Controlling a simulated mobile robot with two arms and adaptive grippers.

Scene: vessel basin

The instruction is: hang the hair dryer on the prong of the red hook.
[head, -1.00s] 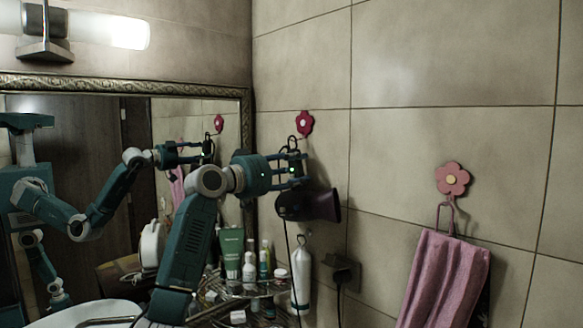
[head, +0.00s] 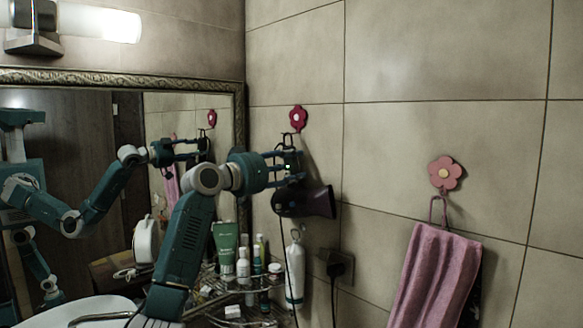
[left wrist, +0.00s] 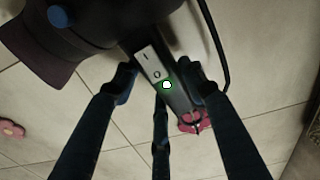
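The red flower hook (head: 298,118) is fixed to the tiled wall right of the mirror. It also shows in the left wrist view (left wrist: 193,121), partly covered by the handle end. The dark hair dryer (head: 318,202) is just below it, handle up and nozzle to the right. Its handle with a white switch (left wrist: 153,66) shows in the left wrist view. A thin loop at the handle top meets the hook's lower part; I cannot tell if it is over the prong. My left gripper (head: 292,167) has its fingers spread around the handle, with gaps visible. My right gripper is out of view.
A pink flower hook (head: 445,173) holds a pink towel (head: 435,275) at the right. Below the dryer are a wire shelf with several bottles (head: 243,268), a white bottle (head: 294,272) and a plugged socket (head: 338,265). A mirror (head: 100,150) is at the left.

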